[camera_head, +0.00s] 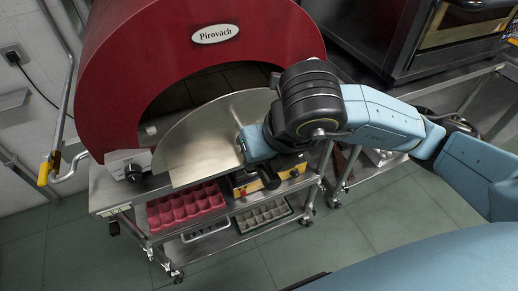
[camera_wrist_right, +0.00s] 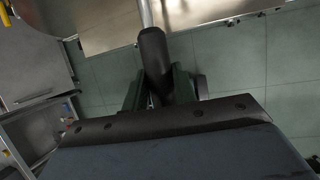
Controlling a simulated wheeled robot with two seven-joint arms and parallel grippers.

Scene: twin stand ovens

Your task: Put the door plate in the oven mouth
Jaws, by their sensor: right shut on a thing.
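The door plate (camera_head: 204,142) is a half-round sheet of bare steel, held tilted in front of the red oven. The oven mouth (camera_head: 190,92) is a dark arch with its upper part showing; the plate hides its lower right. My right gripper (camera_head: 248,146) is at the plate's right side, shut on its handle. In the right wrist view, the jaws (camera_wrist_right: 158,88) close around a black handle grip (camera_wrist_right: 153,52) below a steel surface (camera_wrist_right: 100,22). Whether the plate touches the oven or ledge cannot be told. My left gripper is in neither view.
A steel stand (camera_head: 112,190) carries the oven, with a red mould tray (camera_head: 187,205) and a grey tray (camera_head: 263,215) below. A second oven (camera_head: 408,45) stands right. A yellow-gripped lever (camera_head: 44,173) is at left. Tiled floor in front is clear.

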